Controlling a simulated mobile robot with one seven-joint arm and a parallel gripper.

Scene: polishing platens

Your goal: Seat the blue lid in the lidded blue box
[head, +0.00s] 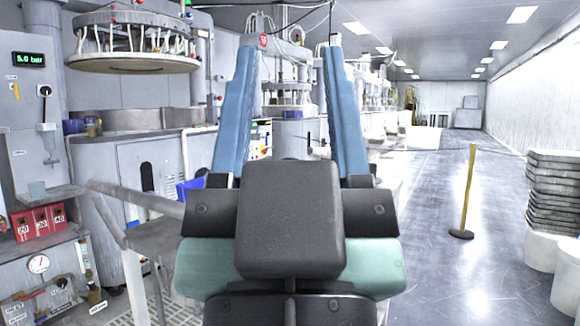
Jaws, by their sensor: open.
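My gripper (292,48) fills the middle of the head view, seen from behind. A small blue piece (188,187) shows just left of the gripper, above a grey surface. It looks like part of a blue box, but the gripper's dark body hides its right side. I cannot tell whether a lid is on it. I cannot make out the blue lid as a separate thing.
A grey bench or rail (150,200) stands close on the left, before polishing machines (133,62). Red numbered bins (38,222) are at far left. A yellow post (466,190), stacked trays (553,188) and white tubs (566,292) stand right. The aisle floor between is mostly clear.

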